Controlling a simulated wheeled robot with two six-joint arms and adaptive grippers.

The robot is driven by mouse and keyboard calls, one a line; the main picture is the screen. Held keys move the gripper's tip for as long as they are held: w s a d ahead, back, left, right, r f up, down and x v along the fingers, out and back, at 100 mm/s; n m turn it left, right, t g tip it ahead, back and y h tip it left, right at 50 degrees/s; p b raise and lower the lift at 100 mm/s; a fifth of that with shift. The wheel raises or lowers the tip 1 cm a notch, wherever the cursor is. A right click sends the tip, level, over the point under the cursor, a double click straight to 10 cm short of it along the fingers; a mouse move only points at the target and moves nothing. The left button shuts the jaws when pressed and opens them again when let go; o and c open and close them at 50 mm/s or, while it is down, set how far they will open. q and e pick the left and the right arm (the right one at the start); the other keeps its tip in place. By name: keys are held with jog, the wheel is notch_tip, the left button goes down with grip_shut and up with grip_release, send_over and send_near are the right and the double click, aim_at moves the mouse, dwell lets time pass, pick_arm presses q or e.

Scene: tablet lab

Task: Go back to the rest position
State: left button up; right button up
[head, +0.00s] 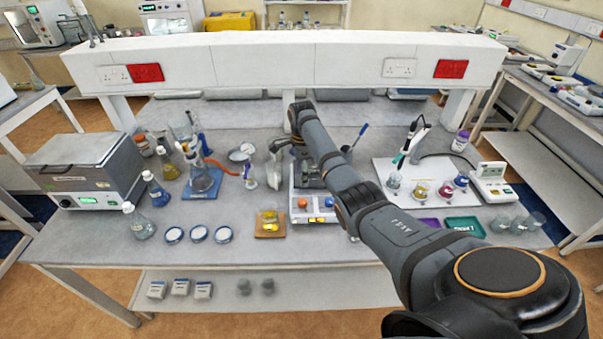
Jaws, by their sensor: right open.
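My right arm comes in from the lower right and reaches over the middle of the lab bench (330,250). My right gripper (284,150) is small and partly hidden by its own arm. My left arm and gripper are not in view.
Glassware and a blue-based stand (202,184) crowd the left, beside a grey water bath (86,172). A wooden block with yellow items (270,226) is near the front. A white tray (420,170) with beakers lies right. A shelf beam (290,60) spans the back.

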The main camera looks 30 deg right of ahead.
jog(key=s+a+f+n, duration=0.1)
jog(key=f, duration=0.1)
jog(key=s+a+f+n, duration=0.1)
jog(key=s+f+n, duration=0.1)
jog(key=s+a+f+n+h, duration=0.1)
jog(key=f+n, duration=0.1)
jog(key=shift+s+f+t, duration=0.15)
jog(key=shift+f+t, duration=0.1)
jog(key=shift+t, duration=0.05)
jog(key=s+a+f+n+t, duration=0.1)
jog(key=s+a+f+n, duration=0.3)
jog(key=s+n, duration=0.3)
jog(key=s+a+r+n+t, duration=0.1)
jog(key=s+a+r+n, duration=0.2)
jog(key=s+n, duration=0.45)
jog(key=s+a+r+n+t, duration=0.2)
jog(key=s+a+r+n, duration=0.15)
jog(key=s, duration=0.75)
jog(key=s+d+f+g+b, duration=0.15)
jog(key=f+b, duration=0.25)
jog(key=f, duration=1.4)
jog(key=s+d+f+g+b, duration=0.15)
jog(key=f+b, duration=0.25)
jog(key=f, duration=1.5)
jog(key=s+f+b, duration=0.5)
jog(key=s+f, duration=1.2)
jog(key=f, duration=0.2)
jog(key=shift+s+d+f, duration=0.35)
jog(key=shift+s+d, duration=0.05)
jog(key=shift+d, duration=0.05)
